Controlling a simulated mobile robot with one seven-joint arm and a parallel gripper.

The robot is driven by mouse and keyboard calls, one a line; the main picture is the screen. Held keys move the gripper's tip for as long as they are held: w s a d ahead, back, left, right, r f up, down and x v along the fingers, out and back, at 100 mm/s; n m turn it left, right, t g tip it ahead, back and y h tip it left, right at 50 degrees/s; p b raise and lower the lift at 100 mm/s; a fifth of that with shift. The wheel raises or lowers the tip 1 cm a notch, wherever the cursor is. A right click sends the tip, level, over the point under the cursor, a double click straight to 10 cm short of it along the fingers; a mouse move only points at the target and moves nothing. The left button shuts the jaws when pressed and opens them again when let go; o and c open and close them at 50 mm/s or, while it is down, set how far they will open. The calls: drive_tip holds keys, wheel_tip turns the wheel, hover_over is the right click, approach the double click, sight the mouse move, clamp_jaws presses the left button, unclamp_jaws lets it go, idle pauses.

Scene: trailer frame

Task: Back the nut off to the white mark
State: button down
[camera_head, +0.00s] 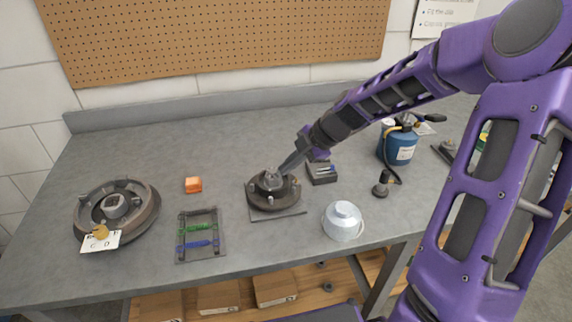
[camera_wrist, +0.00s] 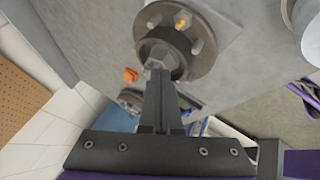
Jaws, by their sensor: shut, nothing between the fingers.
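A dark round hub (camera_head: 273,198) with several upright studs sits on a flat plate at the middle of the bench. It also shows in the wrist view (camera_wrist: 201,67). A grey nut (camera_head: 271,174) is at the hub's centre; in the wrist view the nut (camera_wrist: 159,55) shows just beyond my fingertips. My gripper (camera_head: 284,171) reaches down from the upper right, close beside the nut. In the wrist view its fingers (camera_wrist: 160,74) are together with nothing between them. I cannot tell whether they touch the nut. I cannot make out a white mark.
A brake drum (camera_head: 148,213) with a tag stands left.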

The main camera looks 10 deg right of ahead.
drive_tip(key=shift+w+a, duration=0.15)
drive_tip(key=shift+w, duration=0.2)
drive_tip(key=shift+w+a+n, duration=0.15)
drive_tip(key=shift+w+n, duration=0.25)
drive_tip(key=shift+w+n+g+y, duration=0.3)
drive_tip(key=shift+n+g, duration=0.4)
drive_tip(key=shift+n, duration=0.1)
drive_tip(key=shift+w+b, duration=0.2)
drive_tip(key=shift+b, duration=0.1)
drive_tip(key=shift+s, duration=0.15)
